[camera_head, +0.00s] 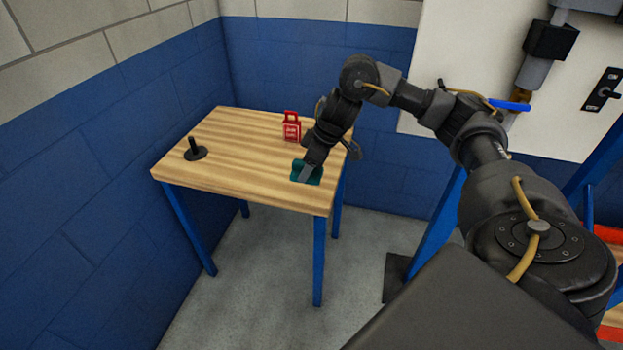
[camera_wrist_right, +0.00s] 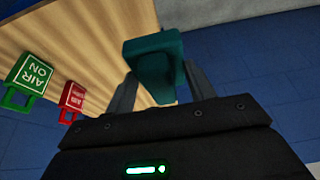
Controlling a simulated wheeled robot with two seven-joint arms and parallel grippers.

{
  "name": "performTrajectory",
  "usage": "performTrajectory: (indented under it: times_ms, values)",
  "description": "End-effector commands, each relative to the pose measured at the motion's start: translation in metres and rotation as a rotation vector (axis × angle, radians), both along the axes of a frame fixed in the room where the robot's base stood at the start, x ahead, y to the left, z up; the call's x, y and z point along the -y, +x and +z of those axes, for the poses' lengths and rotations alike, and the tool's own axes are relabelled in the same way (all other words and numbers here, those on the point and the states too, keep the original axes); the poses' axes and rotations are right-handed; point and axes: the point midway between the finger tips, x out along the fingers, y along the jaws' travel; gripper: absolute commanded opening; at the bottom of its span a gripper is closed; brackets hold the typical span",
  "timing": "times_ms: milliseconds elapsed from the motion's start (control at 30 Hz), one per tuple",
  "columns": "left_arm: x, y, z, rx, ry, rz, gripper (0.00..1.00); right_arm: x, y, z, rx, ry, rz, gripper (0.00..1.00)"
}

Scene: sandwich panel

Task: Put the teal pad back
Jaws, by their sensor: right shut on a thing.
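The teal pad (camera_head: 308,172) is at the right part of the wooden table (camera_head: 235,179), under my right gripper (camera_head: 305,176). In the right wrist view the teal pad (camera_wrist_right: 153,62) sits between the two fingers of my right gripper (camera_wrist_right: 160,80), which is shut on it. Whether the pad touches the tabletop I cannot tell. My left gripper is not in view.
A red tag (camera_head: 291,128) stands near the table's back edge; it also shows in the right wrist view (camera_wrist_right: 73,96), with a green "AIR ON" tag (camera_wrist_right: 30,75). A black peg on a round base (camera_head: 195,151) stands at the left. The table's middle is clear.

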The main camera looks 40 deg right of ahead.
Motion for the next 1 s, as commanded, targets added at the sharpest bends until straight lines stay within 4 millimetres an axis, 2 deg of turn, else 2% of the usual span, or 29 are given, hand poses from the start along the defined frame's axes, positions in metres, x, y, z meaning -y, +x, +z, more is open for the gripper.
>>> performTrajectory:
  times_ms: [33,133,300,400,700,1000]
  values:
    - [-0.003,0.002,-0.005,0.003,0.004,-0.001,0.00,0.009,0.009,-0.010,-0.004,0.004,-0.008,0.33]
    - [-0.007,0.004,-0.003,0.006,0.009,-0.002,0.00,0.028,0.027,-0.018,-0.004,0.002,-0.006,0.33]
    - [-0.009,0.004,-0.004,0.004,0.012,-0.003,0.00,0.046,0.045,-0.051,-0.005,0.002,-0.002,0.33]
    - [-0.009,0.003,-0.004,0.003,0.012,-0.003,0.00,0.053,0.053,-0.062,-0.001,0.000,0.000,0.33]
    - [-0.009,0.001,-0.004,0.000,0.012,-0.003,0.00,0.058,0.059,-0.072,-0.001,0.001,0.003,0.33]
    - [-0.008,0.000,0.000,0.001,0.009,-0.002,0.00,0.061,0.061,-0.105,0.000,0.000,0.002,0.33]
